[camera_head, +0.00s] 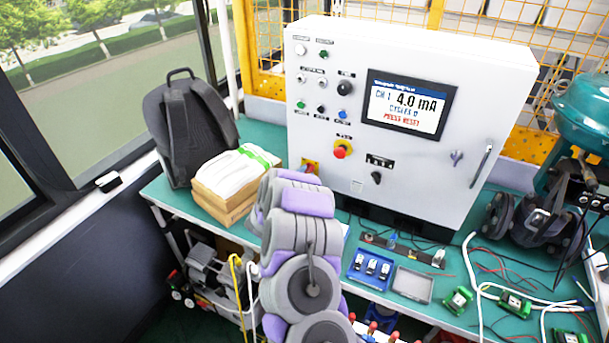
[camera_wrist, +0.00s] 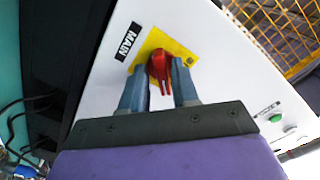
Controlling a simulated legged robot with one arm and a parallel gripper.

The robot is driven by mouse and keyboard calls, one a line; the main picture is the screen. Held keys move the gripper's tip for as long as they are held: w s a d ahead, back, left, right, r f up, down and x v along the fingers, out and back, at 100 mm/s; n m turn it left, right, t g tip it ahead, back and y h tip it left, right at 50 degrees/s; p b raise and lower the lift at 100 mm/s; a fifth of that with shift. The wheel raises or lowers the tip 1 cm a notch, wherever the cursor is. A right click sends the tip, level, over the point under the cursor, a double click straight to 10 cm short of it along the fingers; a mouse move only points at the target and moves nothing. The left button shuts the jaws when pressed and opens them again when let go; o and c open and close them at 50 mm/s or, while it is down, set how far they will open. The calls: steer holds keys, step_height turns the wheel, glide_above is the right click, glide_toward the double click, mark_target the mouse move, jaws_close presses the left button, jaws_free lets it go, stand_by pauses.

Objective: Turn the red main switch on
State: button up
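The red main switch (camera_wrist: 160,68) sits on a yellow plate (camera_wrist: 178,47) beside a black "MAIN" label (camera_wrist: 129,41) in the wrist view. Its handle points down in that picture, toward my gripper. My gripper (camera_wrist: 160,75) has one grey finger on each side of the handle. A white gap shows between the left finger and the handle's lower part; contact at the right finger is unclear.
The white cabinet (camera_head: 400,60) stands on a green bench (camera_head: 262,135) and bears a lit screen (camera_head: 405,103), a red emergency button (camera_head: 341,150) and several knobs. Left are a box of white cloths (camera_head: 228,185) and a black backpack (camera_head: 188,125). Small trays and boards lie in front.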

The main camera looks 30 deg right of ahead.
steer(key=shift+o, duration=0.6)
steer(key=shift+r, duration=0.1)
steer(key=p+v, duration=0.2)
steer(key=v, duration=1.5)
steer(key=shift+a+p, duration=0.25)
steer(key=shift+p, duration=0.1)
